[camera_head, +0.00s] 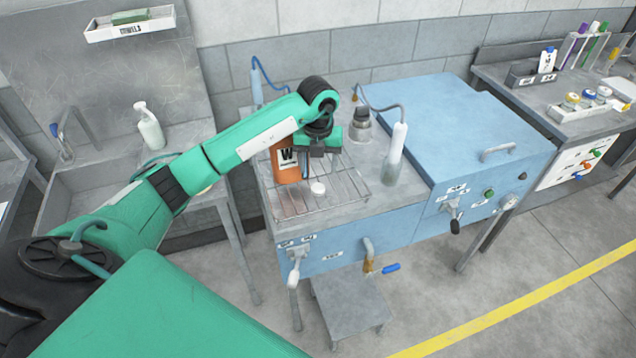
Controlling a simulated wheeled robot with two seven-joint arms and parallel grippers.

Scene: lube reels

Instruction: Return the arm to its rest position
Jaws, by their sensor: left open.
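My left arm (256,138) is green and black and reaches from the lower left across to the blue machine. My left gripper (318,150) is open above the wire rack, beside an orange box. The orange box (287,168) carries a white label with a "W" and stands upright on the rack. A small white round piece (317,188) is below the gripper, apart from it. The fingertips are small and partly hidden by the wrist. My right gripper is not in view.
The wire rack (345,195) lies on the grey-topped blue machine (365,228). A pale bottle (394,155) and a grey conical part (361,126) stand right of the gripper. A blue lidded box (465,125) adjoins. A white pump bottle (149,126) is left. Floor at lower right is clear.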

